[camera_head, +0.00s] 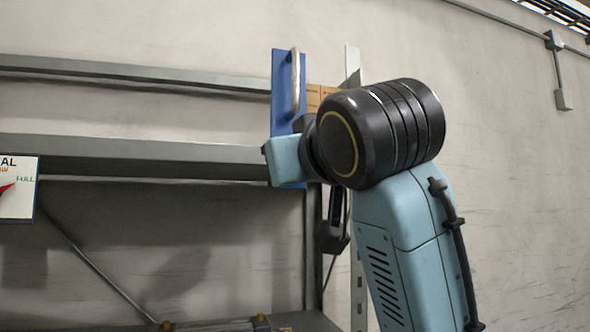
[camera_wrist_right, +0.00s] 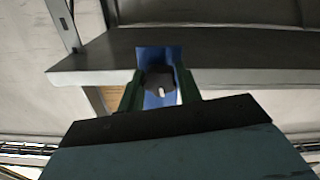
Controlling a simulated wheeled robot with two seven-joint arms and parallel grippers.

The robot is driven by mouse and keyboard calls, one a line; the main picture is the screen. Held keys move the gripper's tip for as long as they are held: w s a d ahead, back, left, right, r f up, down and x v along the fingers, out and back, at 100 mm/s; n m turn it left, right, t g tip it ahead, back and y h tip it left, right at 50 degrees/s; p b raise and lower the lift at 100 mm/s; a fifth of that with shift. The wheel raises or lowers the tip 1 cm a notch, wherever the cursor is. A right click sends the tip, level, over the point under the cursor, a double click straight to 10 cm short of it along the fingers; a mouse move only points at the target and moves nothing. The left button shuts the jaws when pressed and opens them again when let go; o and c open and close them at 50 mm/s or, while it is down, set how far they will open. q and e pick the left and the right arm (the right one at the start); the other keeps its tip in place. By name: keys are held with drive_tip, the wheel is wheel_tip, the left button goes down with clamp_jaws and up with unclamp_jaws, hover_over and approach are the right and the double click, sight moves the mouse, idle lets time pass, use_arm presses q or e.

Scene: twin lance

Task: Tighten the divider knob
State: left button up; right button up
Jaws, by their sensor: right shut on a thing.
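The blue divider (camera_head: 285,95) stands upright at the end of the shelf in the head view, with a silver handle (camera_head: 296,82) on its face. It also shows behind the fingers in the wrist view (camera_wrist_right: 149,55). The dark divider knob (camera_wrist_right: 158,75), with a small white mark, sits in front of the blue divider. My right gripper (camera_wrist_right: 160,84) is shut on the knob, one finger on each side. In the head view my right arm and wrist hide the knob and the fingers. My left gripper is in neither view.
The grey metal shelf (camera_head: 130,155) runs left from the divider, with another rail (camera_head: 130,72) above it. Brown boxes (camera_head: 314,98) stand behind the divider. A gauge sign (camera_head: 18,200) reading "FULL" is at the far left.

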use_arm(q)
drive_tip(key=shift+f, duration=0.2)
use_arm(e)
drive_tip(key=shift+f+m, duration=0.1)
drive_tip(key=shift+m, duration=1)
drive_tip(key=o, duration=1)
use_arm(q)
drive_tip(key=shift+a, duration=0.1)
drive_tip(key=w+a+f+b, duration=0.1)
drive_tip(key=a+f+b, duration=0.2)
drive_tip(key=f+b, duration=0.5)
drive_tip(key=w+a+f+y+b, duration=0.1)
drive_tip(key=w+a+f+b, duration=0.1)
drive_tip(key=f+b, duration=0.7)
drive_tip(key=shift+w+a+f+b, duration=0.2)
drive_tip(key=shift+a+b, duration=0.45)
drive_tip(key=shift+b, duration=0.35)
use_arm(e)
drive_tip(key=shift+v, duration=6.7)
